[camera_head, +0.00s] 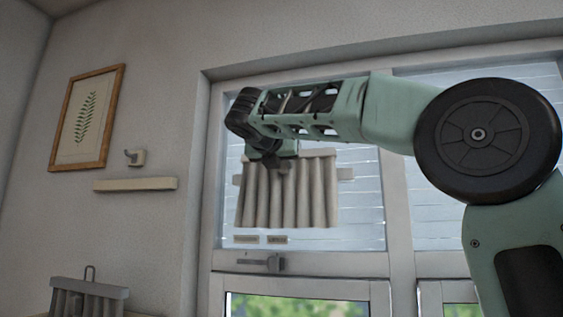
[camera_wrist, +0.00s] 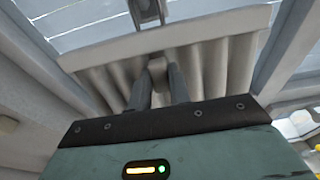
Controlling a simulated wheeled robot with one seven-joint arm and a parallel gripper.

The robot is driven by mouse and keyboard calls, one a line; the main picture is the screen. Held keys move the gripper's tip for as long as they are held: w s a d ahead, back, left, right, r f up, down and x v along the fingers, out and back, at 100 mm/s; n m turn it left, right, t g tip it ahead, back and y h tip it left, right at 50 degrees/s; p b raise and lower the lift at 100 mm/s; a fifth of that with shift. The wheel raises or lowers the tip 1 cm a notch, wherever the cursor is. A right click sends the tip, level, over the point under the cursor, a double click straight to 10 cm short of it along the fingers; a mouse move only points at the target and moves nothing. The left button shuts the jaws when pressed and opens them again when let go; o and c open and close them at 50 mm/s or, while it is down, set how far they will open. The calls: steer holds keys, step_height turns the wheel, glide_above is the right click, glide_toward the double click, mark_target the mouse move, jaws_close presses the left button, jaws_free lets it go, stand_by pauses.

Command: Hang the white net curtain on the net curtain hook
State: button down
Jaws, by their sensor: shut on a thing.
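A pale, pleated curtain (camera_head: 318,195), apparently the white net curtain, hangs upright from a straight header bar in front of the upper left window pane. My gripper (camera_head: 280,168) is shut on it near the top middle. In the wrist view, my fingers (camera_wrist: 157,85) close on a small block on the curtain's front (camera_wrist: 215,70), and a grey loop (camera_wrist: 147,10) stands above its header. A pale bar (camera_head: 346,174) shows at both sides behind the curtain; I cannot tell whether it carries the net curtain hook. Whether the loop is on a hook cannot be told.
A second, greyer pleated curtain (camera_head: 88,292) with a loop stands at the lower left. A small wall hook (camera_head: 135,157), a narrow ledge (camera_head: 135,184) and a framed fern picture (camera_head: 87,117) are on the left wall. A window handle (camera_head: 265,262) sits below the held curtain.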

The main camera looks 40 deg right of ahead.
steer(key=c, duration=1.2)
jaws_free()
steer(key=b+v, duration=0.2)
steer(key=v, duration=1.5)
steer(key=shift+s+b, duration=0.15)
steer(key=shift+b, duration=0.2)
steer(key=shift+a, duration=0.15)
